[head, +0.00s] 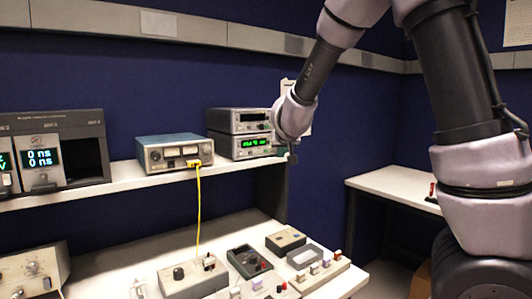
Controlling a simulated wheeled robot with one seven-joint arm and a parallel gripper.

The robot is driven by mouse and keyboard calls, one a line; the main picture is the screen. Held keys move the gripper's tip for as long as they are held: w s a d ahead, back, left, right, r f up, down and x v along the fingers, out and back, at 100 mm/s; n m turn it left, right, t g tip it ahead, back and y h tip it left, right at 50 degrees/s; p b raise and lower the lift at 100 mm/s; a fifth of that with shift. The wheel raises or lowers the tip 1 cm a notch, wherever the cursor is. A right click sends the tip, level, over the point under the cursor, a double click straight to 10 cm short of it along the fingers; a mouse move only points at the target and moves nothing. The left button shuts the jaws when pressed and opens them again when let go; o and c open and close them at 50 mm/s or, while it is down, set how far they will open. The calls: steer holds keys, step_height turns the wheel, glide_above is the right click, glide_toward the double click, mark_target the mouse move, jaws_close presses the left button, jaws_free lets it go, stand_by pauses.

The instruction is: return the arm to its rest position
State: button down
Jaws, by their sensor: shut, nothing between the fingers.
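My arm comes in from the upper right, bends at the top of the picture and reaches down to the left. My gripper (291,157) is at its end, just right of the stacked instruments with green digits (238,145). Only a small dark part of the gripper shows below the wrist, and it is shut with nothing seen in it. I cannot tell whether it touches the instruments.
A shelf (130,180) holds a blue-grey meter box (174,152) with a yellow cable (198,210) hanging to the bench below. Several small control boxes stand on that bench. A rack with a display (43,159) is at left. A white side table (395,185) is mostly clear.

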stand_by(0.3)
steer(key=s+d+r+m+g+y, duration=0.2)
steer(key=s+d+r+y, duration=0.3)
steer(key=s+d+r, duration=0.65)
steer(key=s+d+f+m+g+h, duration=0.1)
steer(key=s+d, duration=0.2)
steer(key=s, duration=0.6)
steer(key=s+d+f+m+h, duration=0.1)
steer(key=s+d+m+h, duration=0.1)
steer(key=s, duration=0.8)
steer(key=shift+s+d+f+g+h, duration=0.15)
steer(key=shift+d+f+g+h, duration=0.2)
steer(key=shift+d, duration=0.25)
